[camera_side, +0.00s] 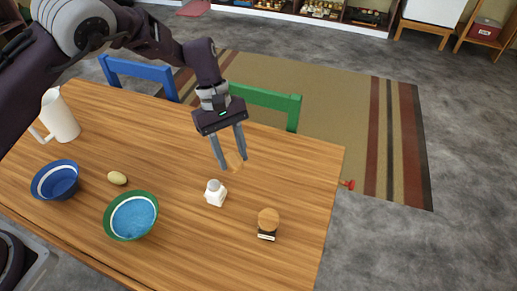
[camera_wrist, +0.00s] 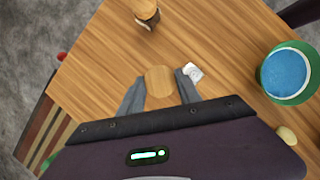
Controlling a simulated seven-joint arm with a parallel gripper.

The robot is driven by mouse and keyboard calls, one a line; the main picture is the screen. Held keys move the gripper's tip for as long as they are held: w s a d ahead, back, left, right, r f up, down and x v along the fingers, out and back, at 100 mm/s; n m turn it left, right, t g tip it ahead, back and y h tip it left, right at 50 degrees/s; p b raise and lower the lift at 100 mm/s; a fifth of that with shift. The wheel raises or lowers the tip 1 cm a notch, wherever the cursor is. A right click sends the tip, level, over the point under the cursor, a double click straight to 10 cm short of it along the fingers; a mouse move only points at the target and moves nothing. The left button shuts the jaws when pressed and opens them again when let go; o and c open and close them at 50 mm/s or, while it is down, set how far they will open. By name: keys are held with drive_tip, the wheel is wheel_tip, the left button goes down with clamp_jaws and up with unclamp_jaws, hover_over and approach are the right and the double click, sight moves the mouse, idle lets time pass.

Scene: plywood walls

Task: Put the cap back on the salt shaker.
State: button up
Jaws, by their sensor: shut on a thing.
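My gripper (camera_side: 233,163) points down over the table, shut on a round wooden cap (camera_side: 235,160). In the wrist view the cap (camera_wrist: 160,82) shows as a tan disc between the two fingers. The white salt shaker (camera_side: 215,196) stands upright on the table with a bare grey top. It is apart from the cap, nearer the side camera than my gripper. In the wrist view the shaker (camera_wrist: 194,73) is just right of the right finger and partly hidden. The cap's underside is hidden.
A second shaker, dark with a pale band (camera_side: 267,236) and a wooden cap on it, stands near the table's right end. A green bowl (camera_side: 108,222), a blue bowl (camera_side: 38,187), a pale egg-shaped thing (camera_side: 117,178) and a white pitcher (camera_side: 61,118) are at left. Chairs stand behind.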

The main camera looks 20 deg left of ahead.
sight(213, 185)
drive_tip(key=s+a+m, duration=0.1)
drive_tip(key=s+a+r+m+y, duration=0.1)
drive_tip(key=s, duration=0.1)
drive_tip(key=s+a+m+g, duration=0.1)
drive_tip(key=m, duration=0.1)
drive_tip(key=shift+s+a+r, duration=0.25)
drive_tip(key=shift+f, duration=1.9)
drive_tip(key=shift+f, duration=0.35)
drive_tip(key=shift+f, duration=0.5)
drive_tip(key=shift+f, duration=0.35)
drive_tip(key=o, duration=1.4)
